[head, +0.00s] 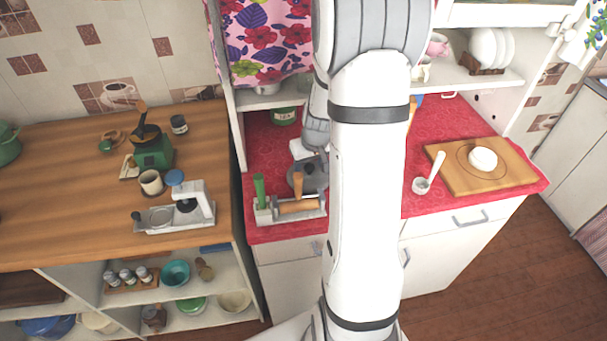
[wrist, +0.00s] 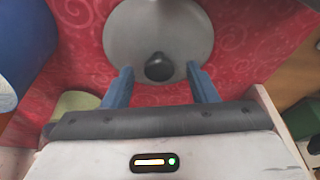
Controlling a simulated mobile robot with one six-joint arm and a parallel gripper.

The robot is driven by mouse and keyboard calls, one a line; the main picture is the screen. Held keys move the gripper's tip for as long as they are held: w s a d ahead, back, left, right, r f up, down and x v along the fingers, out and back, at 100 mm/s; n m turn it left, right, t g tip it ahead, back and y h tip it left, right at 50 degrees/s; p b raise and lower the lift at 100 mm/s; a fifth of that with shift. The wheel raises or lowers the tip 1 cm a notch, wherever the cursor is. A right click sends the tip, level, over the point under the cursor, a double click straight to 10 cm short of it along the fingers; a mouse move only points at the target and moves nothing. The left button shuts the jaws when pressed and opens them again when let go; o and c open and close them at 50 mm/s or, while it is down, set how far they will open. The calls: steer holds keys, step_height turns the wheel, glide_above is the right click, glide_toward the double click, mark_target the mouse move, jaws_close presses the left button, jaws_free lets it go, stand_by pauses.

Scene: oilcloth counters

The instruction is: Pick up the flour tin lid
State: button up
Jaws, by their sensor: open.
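The flour tin lid shows in the wrist view as a round grey disc (wrist: 135,35) with a dark knob (wrist: 159,67), lying on red patterned cloth. In the head view a grey round thing (head: 311,177), apparently this lid, sits behind the utensil caddy. My gripper (wrist: 160,75) is open, its two blue fingers on either side of the knob in the picture. I cannot tell whether they are down at knob height. Nothing is held. In the head view my arm hides part of the counter and the fingers do not show clearly.
A utensil caddy (head: 262,213) stands at the counter's front edge, close to the lid. A green tin (head: 284,115) stands behind. A blue object (wrist: 22,40) is at left in the wrist view.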

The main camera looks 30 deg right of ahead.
steer(key=shift+c, duration=0.4)
jaws_close()
